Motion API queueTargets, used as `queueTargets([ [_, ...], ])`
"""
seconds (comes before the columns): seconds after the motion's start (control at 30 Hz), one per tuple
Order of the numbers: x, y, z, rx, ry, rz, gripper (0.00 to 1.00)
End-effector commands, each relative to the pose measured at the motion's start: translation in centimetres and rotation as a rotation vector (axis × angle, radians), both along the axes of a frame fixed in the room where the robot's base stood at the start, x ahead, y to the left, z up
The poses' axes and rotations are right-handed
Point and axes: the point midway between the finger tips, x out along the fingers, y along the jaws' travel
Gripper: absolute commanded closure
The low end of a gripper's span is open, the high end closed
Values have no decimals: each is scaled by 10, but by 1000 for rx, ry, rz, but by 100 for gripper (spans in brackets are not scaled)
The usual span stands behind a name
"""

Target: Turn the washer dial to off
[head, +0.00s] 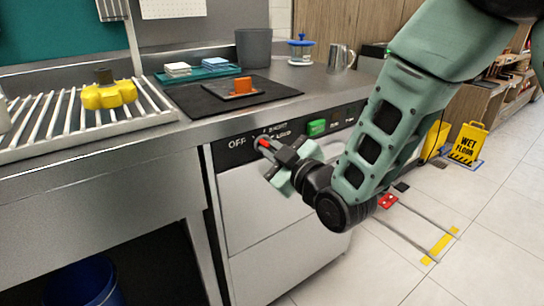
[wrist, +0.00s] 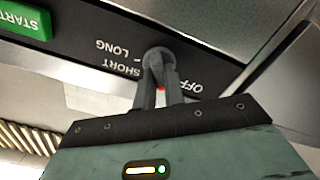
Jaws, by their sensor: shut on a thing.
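The washer dial (wrist: 158,53) is a grey knob on the black control panel, seen upside down in the wrist view. My gripper (wrist: 160,75) is shut on it, one finger on each side. A small red mark shows between the fingers, on the side between the SHORT label (wrist: 122,67) and the OFF label (wrist: 188,88). In the head view my gripper (head: 272,152) is at the panel, just right of the OFF label; it hides most of the dial. I cannot tell exactly which label the dial points to.
A green START button (head: 317,128) is on the panel to the right of the dial. The steel counter edge runs just above the panel. A black mat (head: 205,103) and a drying rack (head: 60,125) with a yellow item (head: 108,95) are on the counter.

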Motion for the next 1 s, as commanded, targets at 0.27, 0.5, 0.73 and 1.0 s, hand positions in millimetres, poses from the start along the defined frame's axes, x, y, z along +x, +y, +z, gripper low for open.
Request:
queueTargets([
  [0.27,-1,0,-2,-115,-78,0,100],
  [0.5,-1,1,-1,-156,-104,0,100],
  [0.73,-1,1,-1,-164,-108,1,100],
  [1.0,-1,1,-1,-163,-108,1,70],
])
